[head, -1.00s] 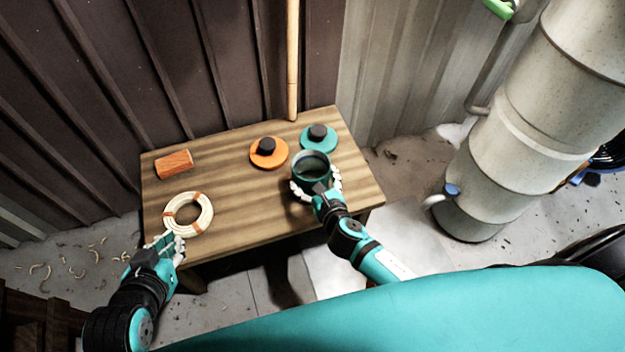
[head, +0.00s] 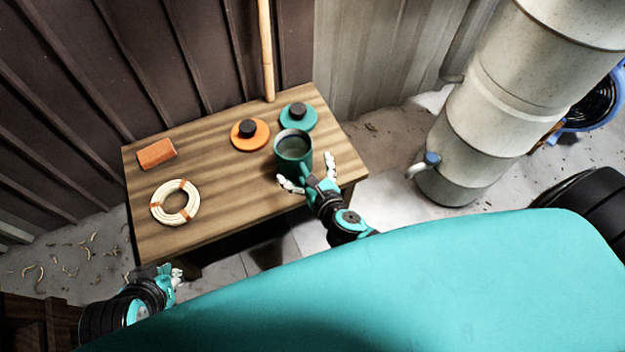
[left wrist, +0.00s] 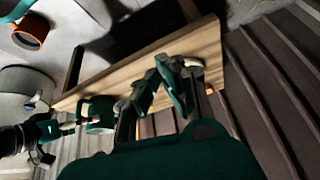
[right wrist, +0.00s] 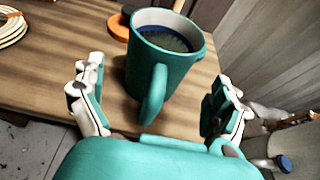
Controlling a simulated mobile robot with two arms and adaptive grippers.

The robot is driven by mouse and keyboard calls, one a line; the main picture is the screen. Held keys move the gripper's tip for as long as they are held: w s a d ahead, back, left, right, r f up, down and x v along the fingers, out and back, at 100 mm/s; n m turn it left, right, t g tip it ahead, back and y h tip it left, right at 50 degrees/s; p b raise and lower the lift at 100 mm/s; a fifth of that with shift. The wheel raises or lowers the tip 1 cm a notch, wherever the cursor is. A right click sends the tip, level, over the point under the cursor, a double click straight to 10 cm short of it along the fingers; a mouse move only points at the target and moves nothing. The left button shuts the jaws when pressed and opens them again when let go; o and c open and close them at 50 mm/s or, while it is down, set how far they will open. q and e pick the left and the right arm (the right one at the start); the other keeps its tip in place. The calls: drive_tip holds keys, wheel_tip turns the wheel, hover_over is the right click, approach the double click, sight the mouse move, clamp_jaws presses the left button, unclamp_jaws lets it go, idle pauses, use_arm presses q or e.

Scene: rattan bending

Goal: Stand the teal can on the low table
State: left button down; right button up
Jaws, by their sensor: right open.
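The teal can (head: 293,150), an open-topped vessel with a handle, stands upright on the right part of the low wooden table (head: 225,205). It also shows in the right wrist view (right wrist: 165,65), its handle toward my gripper, and at the left in the left wrist view (left wrist: 97,113). My right gripper (head: 307,172) is open, its fingers spread either side of the can's near side and apart from it; both show in the right wrist view (right wrist: 158,105). My left gripper (head: 178,274) is off the table's front left edge, apart from everything; its opening is unclear.
An orange disc (head: 240,141) and a teal disc (head: 300,122), both black-knobbed, lie behind the can. An orange block (head: 156,154) and a pale coil (head: 164,202) lie at left. A bamboo pole (head: 266,60) stands behind; a tall pale pipe (head: 480,110) is right.

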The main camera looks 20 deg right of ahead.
drive_tip(key=v, duration=0.3)
drive_tip(key=shift+s+r+p, duration=0.15)
drive_tip(key=shift+s+p, duration=0.05)
drive_tip(key=shift+p, duration=0.1)
drive_tip(key=s+d+r+m+g+h, duration=0.2)
drive_tip(key=s+d+m, duration=0.15)
drive_tip(key=m, duration=0.65)
drive_tip(key=s+d+r+m+g+h, duration=0.1)
drive_tip(key=s+d+m+g+h, duration=0.15)
drive_tip(key=d+m, duration=0.45)
use_arm(q)
drive_tip(key=s, duration=0.1)
drive_tip(key=s+a+g, duration=0.1)
drive_tip(key=s+g, duration=0.1)
drive_tip(key=shift+s+a+f, duration=0.2)
drive_tip(key=shift+s+a, duration=0.15)
drive_tip(key=shift+s, duration=0.05)
use_arm(e)
drive_tip(key=s+a+r+m+g+y, duration=0.2)
drive_tip(key=s+a+m+g+y, duration=0.2)
drive_tip(key=s+m, duration=0.5)
drive_tip(key=m+g, duration=0.1)
drive_tip(key=m, duration=0.7)
drive_tip(key=shift+s+a+r, duration=0.2)
drive_tip(key=shift+s+a, duration=0.15)
drive_tip(key=shift+s, duration=0.05)
